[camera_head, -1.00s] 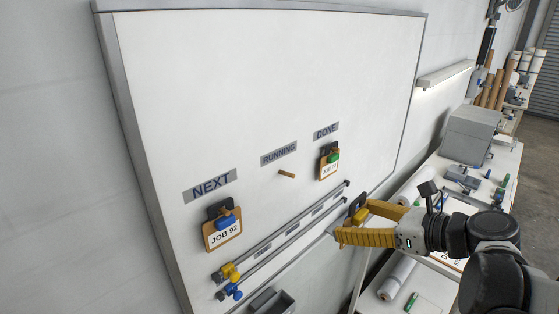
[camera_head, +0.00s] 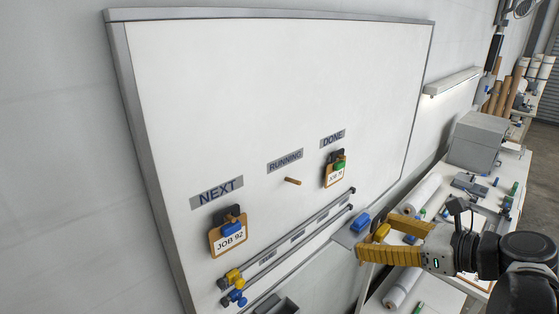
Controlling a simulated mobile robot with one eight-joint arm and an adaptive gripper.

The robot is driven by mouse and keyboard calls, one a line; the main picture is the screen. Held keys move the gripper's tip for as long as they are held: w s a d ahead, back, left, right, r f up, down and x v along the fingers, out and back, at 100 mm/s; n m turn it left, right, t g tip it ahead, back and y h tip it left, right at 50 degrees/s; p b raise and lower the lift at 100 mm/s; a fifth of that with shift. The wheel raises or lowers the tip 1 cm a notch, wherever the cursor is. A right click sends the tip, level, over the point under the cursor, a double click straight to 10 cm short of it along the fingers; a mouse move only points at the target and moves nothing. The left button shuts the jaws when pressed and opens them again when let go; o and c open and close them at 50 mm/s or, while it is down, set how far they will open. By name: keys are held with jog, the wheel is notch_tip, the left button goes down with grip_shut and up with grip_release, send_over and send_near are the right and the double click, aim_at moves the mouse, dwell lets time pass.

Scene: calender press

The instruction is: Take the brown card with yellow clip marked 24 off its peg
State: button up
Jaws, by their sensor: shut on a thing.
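My gripper (camera_head: 385,238), with ochre ribbed fingers, is at the lower right of the board and apart from the pegs. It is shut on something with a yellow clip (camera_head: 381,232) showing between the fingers. This looks like the brown card's clip, but the card itself and its number are hidden by the fingers or turned away. The peg (camera_head: 292,181) under the RUNNING label is bare.
A brown JOB 92 card (camera_head: 228,237) with a blue clip hangs under NEXT. A card with a green clip (camera_head: 335,172) hangs under DONE. Two rails with yellow and blue clips (camera_head: 233,277) run below. A blue object (camera_head: 361,222) lies beside my gripper; a cluttered bench (camera_head: 455,185) stands right.

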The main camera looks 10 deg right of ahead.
jog(key=s+d, duration=0.2)
jog(key=s, duration=0.1)
jog(key=shift+s+d, duration=0.1)
jog(key=shift+d, duration=0.05)
jog(key=shift+f, duration=0.1)
